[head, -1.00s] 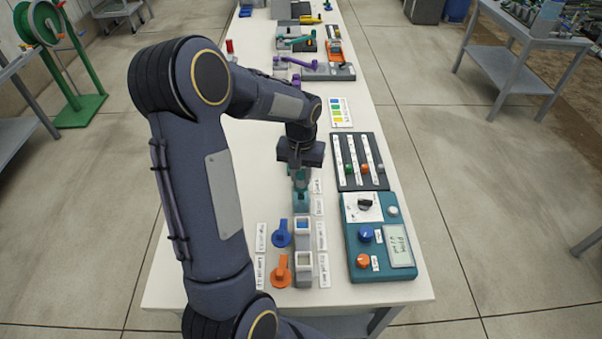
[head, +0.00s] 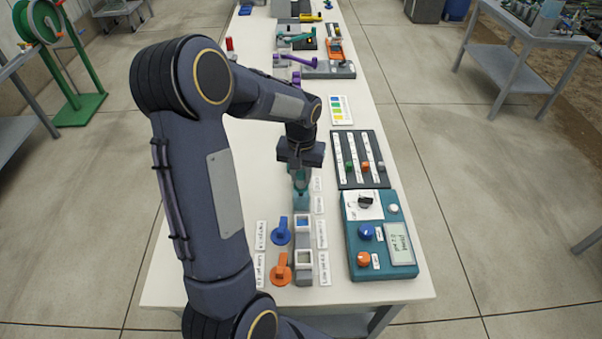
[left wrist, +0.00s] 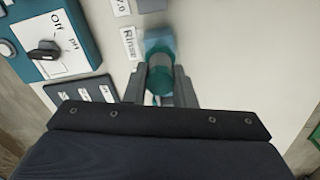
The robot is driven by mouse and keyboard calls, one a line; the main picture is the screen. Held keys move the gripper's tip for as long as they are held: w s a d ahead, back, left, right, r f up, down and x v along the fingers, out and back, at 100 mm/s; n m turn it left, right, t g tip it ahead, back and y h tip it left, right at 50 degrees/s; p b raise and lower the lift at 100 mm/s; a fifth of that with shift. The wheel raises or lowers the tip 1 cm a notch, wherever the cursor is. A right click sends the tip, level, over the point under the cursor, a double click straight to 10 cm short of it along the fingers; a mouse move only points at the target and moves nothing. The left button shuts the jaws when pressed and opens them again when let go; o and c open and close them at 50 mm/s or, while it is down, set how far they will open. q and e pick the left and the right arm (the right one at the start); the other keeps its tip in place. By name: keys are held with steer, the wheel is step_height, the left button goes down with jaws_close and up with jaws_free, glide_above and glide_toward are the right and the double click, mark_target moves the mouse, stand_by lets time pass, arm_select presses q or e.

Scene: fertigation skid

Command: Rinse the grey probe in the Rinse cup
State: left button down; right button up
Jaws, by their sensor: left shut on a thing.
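My left gripper (head: 300,168) points down over the Rinse cup (head: 301,201), in the middle of the white table. Its fingers, best seen in the left wrist view (left wrist: 160,88), are shut on a teal-green piece (left wrist: 158,80), which looks like the top of a probe. The teal Rinse cup (left wrist: 161,42) lies right below that piece, beside the "Rinse" label (left wrist: 130,43). The probe's lower end is hidden, so I cannot tell how deep it is in the cup. My right gripper is not in view.
Two grey cups stand nearer me, one by a blue lever piece (head: 281,232), one by an orange one (head: 281,270). A teal meter (head: 362,262) with knobs and a display is at right, with a dark slider panel (head: 349,178) behind it. Bare table lies left.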

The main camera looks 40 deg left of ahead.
arm_select(q)
steer(key=shift+r, duration=0.55)
steer(key=shift+f+b, duration=0.4)
steer(key=shift+f, duration=0.45)
steer(key=shift+r+p, duration=0.6)
steer(key=shift+r, duration=0.25)
steer(key=shift+f, duration=0.15)
steer(key=shift+f+b, duration=0.7)
steer(key=shift+f, duration=0.05)
